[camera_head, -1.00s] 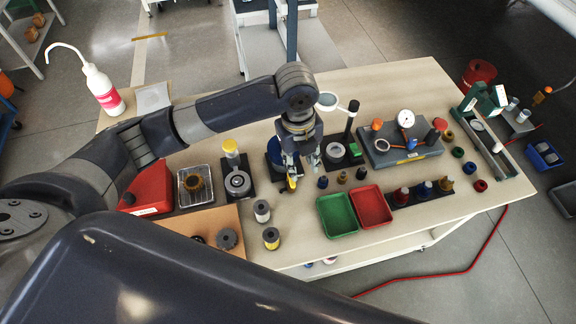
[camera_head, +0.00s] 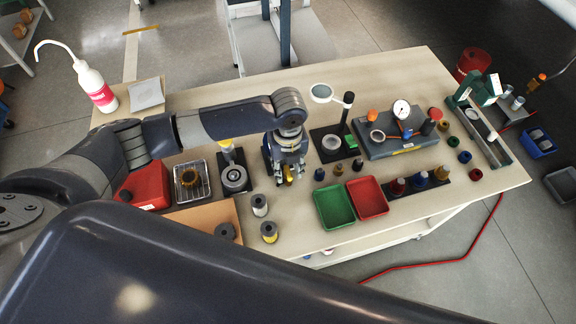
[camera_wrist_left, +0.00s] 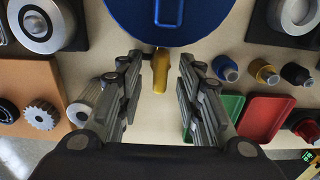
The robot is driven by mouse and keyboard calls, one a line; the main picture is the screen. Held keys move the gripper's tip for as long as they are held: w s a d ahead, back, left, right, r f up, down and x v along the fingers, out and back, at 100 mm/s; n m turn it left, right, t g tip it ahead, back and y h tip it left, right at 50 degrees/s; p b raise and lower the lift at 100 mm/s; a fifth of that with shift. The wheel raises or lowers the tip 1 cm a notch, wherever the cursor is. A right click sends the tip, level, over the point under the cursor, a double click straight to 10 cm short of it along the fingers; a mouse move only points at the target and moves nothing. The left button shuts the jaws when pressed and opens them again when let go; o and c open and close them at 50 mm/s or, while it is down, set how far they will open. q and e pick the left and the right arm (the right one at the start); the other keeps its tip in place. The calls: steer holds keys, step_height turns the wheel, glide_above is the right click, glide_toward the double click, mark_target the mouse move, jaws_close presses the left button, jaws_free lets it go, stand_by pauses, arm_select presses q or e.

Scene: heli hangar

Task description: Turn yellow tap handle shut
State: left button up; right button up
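The yellow tap handle (camera_wrist_left: 160,72) sticks out from the near edge of a round blue body (camera_wrist_left: 166,18) in the left wrist view, pointing toward me. My left gripper (camera_wrist_left: 160,64) is open, with one finger on each side of the handle and a visible gap on both sides. In the head view, the left gripper (camera_head: 287,177) points down at the workbench, and only a bit of yellow shows by its fingertips. The wrist hides most of the blue body there. My right gripper is not in view.
Green (camera_head: 334,208) and red (camera_head: 368,198) trays lie right of the gripper. A red box (camera_head: 147,187) lies farther left.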

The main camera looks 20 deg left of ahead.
arm_select(q)
steer(key=shift+f, duration=0.1)
jaws_close()
steer(key=shift+r+n+p, duration=0.25)
steer(key=shift+n+p, duration=0.65)
steer(key=shift+p, duration=0.25)
steer(key=n+p, duration=1)
steer(key=n, duration=0.1)
steer(key=shift+w, duration=0.1)
steer(key=n+p, duration=0.2)
steer(key=n, duration=0.3)
steer(key=shift+f+p, duration=0.15)
steer(key=shift+p, duration=0.2)
